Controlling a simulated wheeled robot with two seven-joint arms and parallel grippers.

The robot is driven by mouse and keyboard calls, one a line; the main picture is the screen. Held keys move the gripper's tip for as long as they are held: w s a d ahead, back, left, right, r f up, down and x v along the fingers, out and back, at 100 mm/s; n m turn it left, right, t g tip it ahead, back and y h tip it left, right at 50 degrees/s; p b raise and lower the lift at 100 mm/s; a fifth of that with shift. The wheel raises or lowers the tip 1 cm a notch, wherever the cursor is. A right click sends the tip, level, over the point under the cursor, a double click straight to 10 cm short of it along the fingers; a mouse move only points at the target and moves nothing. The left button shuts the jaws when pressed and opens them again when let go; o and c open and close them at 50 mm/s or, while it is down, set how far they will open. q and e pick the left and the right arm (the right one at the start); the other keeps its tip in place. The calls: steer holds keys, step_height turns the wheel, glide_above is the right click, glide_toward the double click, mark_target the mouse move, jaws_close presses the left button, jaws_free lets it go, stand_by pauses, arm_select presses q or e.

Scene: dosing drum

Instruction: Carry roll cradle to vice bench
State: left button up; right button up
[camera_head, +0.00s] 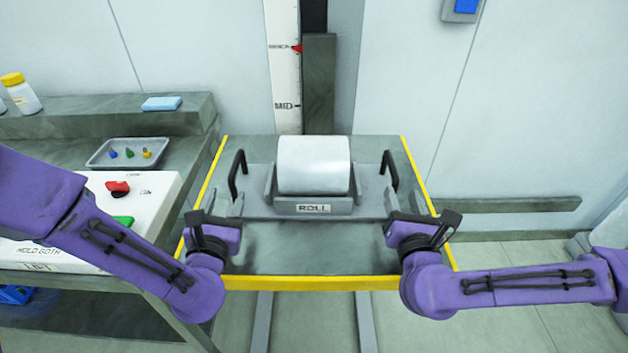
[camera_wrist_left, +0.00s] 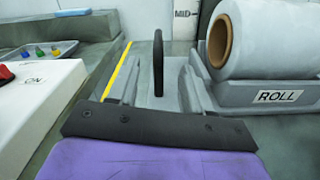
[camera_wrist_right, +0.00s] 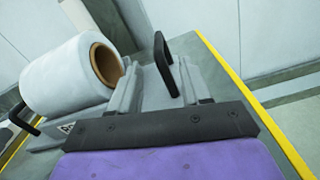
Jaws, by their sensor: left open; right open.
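The roll cradle (camera_head: 262,206) is a grey tray labelled ROLL with a white roll (camera_head: 313,166) lying in it. It sits on a grey table top (camera_head: 310,262) with yellow edges. Black upright handles stand at its left (camera_head: 236,176) and right (camera_head: 390,172) ends. My left gripper (camera_head: 222,215) is open, in front of the left handle; in the left wrist view that handle (camera_wrist_left: 158,62) stands ahead, between the finger tips. My right gripper (camera_head: 413,216) is open, in front of the right handle, which the right wrist view shows ahead (camera_wrist_right: 166,64). Neither gripper touches a handle.
At left, a bench holds a white panel (camera_head: 150,190) with red and green controls, a small tray (camera_head: 128,153), a blue block (camera_head: 162,103) and a yellow-capped bottle (camera_head: 20,93). Behind the table is a vertical scale (camera_head: 284,70) marked MID. Floor is clear at right.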

mark_target(233, 176)
arm_select(q)
steer(key=shift+s+a+r, duration=0.1)
steer(key=shift+s, duration=0.1)
arm_select(e)
steer(key=shift+s+r, duration=0.1)
steer(key=shift+s, duration=0.05)
arm_select(q)
steer(key=w, duration=1)
steer(key=shift+w, duration=0.4)
arm_select(e)
steer(key=w, duration=1)
steer(key=shift+w, duration=0.4)
arm_select(q)
jaws_close()
arm_select(e)
jaws_close()
